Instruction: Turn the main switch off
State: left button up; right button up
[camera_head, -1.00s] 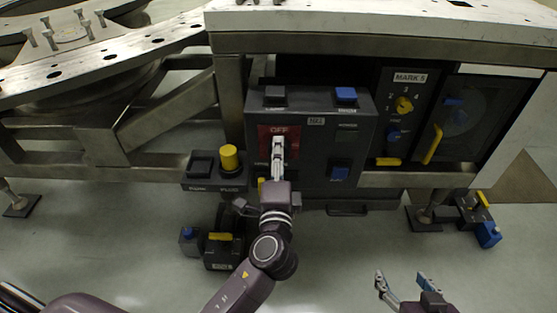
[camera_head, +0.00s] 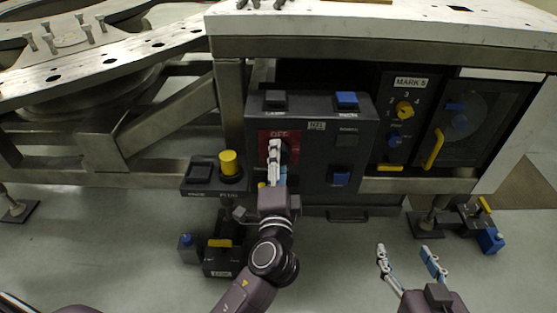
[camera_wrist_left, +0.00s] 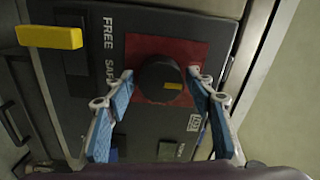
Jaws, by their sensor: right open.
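The main switch is a black round knob with a yellow mark on a red plate, in the middle of the left wrist view (camera_wrist_left: 160,82). In the head view the red plate (camera_head: 265,138) with an OFF label shows on the dark control box, and my left gripper hides part of the knob. My left gripper (camera_head: 274,148) is in front of the switch. In the left wrist view its two fingers (camera_wrist_left: 161,84) are apart, one on each side of the knob; I cannot tell whether they touch it. My right gripper (camera_head: 406,250) is open and empty, low at the right.
The box also carries a blue button (camera_head: 340,179) and a blue top switch (camera_head: 347,99). A yellow button (camera_head: 229,163) is left of it. The MARK 5 panel (camera_head: 410,82) is to the right. A white-topped bench edge (camera_head: 400,22) overhangs above.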

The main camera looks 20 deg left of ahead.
pick_arm(q)
jog(key=shift+o, duration=0.6)
jog(key=v, duration=1.2)
